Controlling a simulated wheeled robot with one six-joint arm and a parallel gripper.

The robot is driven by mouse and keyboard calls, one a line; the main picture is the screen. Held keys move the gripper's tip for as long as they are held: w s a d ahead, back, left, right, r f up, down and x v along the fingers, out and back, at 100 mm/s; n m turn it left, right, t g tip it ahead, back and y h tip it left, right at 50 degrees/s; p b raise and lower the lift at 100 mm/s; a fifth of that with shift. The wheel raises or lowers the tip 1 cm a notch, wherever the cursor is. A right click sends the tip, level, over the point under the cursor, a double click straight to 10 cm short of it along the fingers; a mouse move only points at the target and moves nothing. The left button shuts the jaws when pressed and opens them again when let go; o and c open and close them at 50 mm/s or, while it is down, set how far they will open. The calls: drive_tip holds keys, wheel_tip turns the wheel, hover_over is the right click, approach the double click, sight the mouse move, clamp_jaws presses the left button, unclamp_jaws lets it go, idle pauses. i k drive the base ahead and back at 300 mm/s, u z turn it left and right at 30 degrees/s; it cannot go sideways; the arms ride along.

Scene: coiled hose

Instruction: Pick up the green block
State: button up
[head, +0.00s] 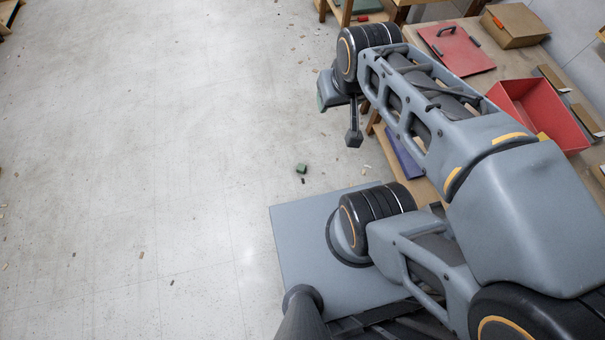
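A small green block (301,168) lies on the open floor, just beyond the grey plate of my base. My gripper (354,138) hangs from the wrist at the end of my bent arm, to the right of the block and higher in the picture. One dark finger shows pointing down. The other finger is not clearly visible, so I cannot tell how far the gripper is open. No held object shows at the finger. The gripper is apart from the block.
A bench at the right holds a red open bin (538,112), a red flat panel with a handle (456,50) and a cardboard box (514,25). A purple piece (403,152) is by its lower edge. Small scraps dot the floor (130,140); the left is mostly clear.

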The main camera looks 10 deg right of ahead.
sight(301, 168)
drive_tip(key=u, duration=1.7)
drive_tip(key=i, duration=2.25)
drive_tip(key=z, duration=3.8)
